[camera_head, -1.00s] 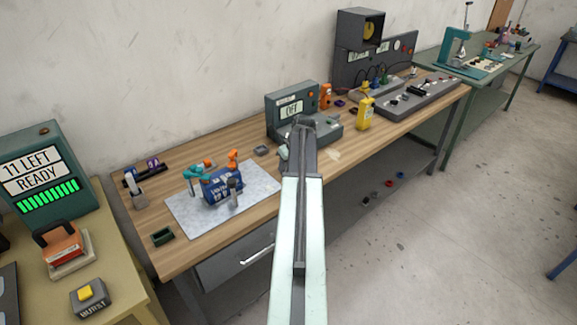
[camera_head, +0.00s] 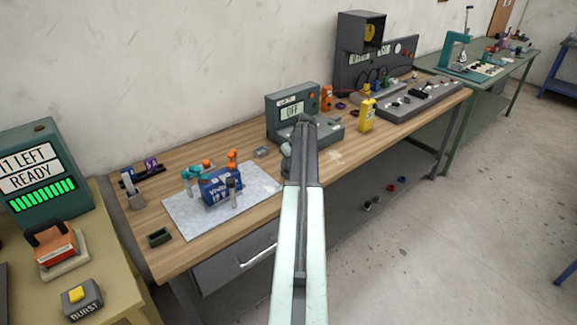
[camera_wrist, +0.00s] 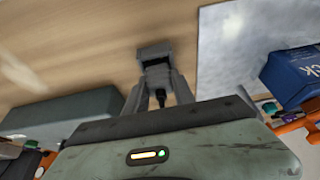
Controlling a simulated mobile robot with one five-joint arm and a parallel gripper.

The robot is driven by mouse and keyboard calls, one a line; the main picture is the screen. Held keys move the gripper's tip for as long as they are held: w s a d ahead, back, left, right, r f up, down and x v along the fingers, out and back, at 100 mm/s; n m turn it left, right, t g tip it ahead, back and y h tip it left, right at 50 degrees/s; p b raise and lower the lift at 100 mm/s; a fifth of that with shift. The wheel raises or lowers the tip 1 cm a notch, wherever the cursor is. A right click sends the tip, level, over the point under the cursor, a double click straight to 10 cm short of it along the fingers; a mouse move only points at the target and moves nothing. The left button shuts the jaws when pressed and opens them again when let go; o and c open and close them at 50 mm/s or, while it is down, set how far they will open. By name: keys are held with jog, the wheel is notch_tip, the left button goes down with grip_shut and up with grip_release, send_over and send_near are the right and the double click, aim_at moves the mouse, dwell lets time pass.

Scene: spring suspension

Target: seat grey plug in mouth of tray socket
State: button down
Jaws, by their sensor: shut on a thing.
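My gripper (camera_wrist: 160,92) shows in the wrist view with its two grey fingers close together over the bench's wood top. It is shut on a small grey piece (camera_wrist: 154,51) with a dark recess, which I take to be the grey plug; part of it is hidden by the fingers. In the head view my arm hides the fingertips and the plug. A grey tray (camera_head: 418,96) with several small parts lies at the right of the bench. I cannot tell which opening is the tray socket.
A pale mat (camera_head: 188,228) with a blue block (camera_head: 222,188) and orange and teal clamps lies at the left. A grey OFF unit (camera_head: 292,108) stands behind my arm. A yellow bottle (camera_head: 367,115) is right of it. Bare wood (camera_head: 205,253) runs along the front edge.

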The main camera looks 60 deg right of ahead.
jog(key=shift+f, duration=0.15)
jog(key=c, duration=1.1)
grip_release()
jog(key=shift+o, duration=0.2)
jog(key=shift+r+p, duration=0.4)
jog(key=shift+r, duration=0.1)
jog(key=p+v, duration=1)
jog(key=v, duration=0.1)
jog(key=shift+r, duration=0.25)
jog(key=shift+s, duration=0.15)
